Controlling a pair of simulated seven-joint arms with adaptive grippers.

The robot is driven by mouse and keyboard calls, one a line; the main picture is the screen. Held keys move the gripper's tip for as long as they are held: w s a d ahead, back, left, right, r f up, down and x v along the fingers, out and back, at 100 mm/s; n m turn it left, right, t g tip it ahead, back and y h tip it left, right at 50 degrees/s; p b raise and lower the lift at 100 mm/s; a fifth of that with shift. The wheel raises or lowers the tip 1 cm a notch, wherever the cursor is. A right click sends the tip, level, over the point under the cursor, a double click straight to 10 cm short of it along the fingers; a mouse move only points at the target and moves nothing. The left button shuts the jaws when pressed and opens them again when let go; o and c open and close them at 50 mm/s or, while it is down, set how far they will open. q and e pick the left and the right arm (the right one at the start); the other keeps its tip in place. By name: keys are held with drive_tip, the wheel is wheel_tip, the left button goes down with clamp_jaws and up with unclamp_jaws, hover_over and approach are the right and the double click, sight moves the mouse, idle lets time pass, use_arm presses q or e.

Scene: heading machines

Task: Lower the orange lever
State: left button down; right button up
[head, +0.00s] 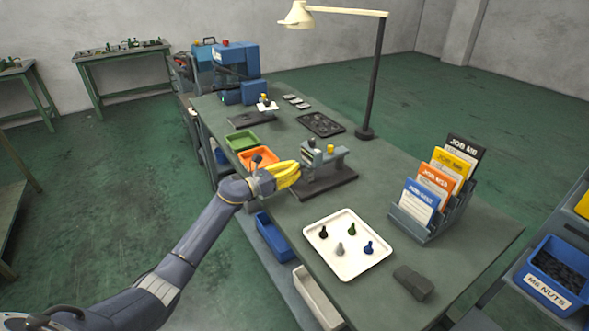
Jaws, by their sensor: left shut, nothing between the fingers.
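I cannot make out an orange lever in the head view; it may be hidden or too small to see. A small grey machine (328,160) stands on a dark base plate on the workbench and has a yellow part (330,149) on top. My left gripper (297,172) has yellow fingers, which are shut with nothing between them. Its fingertips are at the left side of the grey machine, overlapping its edge in the picture; I cannot tell whether they touch. My right gripper is not in view.
An orange tray (248,154) and a green tray (241,140) lie beside my left wrist. A white tray (336,262) with several small pieces is in front. A card rack (424,232) stands right. A lamp (372,90) and blue machine (240,62) stand behind.

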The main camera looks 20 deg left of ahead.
use_arm(q)
drive_tip(key=shift+f+t+h, duration=0.4)
drive_tip(key=shift+t+h, duration=0.2)
drive_tip(key=shift+t, duration=0.2)
drive_tip(key=c, duration=2.1)
unclamp_jaws()
drive_tip(key=o, duration=1.1)
drive_tip(key=shift+c, duration=0.2)
drive_tip(key=v, duration=1.2)
drive_tip(key=shift+f, duration=0.15)
drive_tip(key=shift+w+d, duration=0.1)
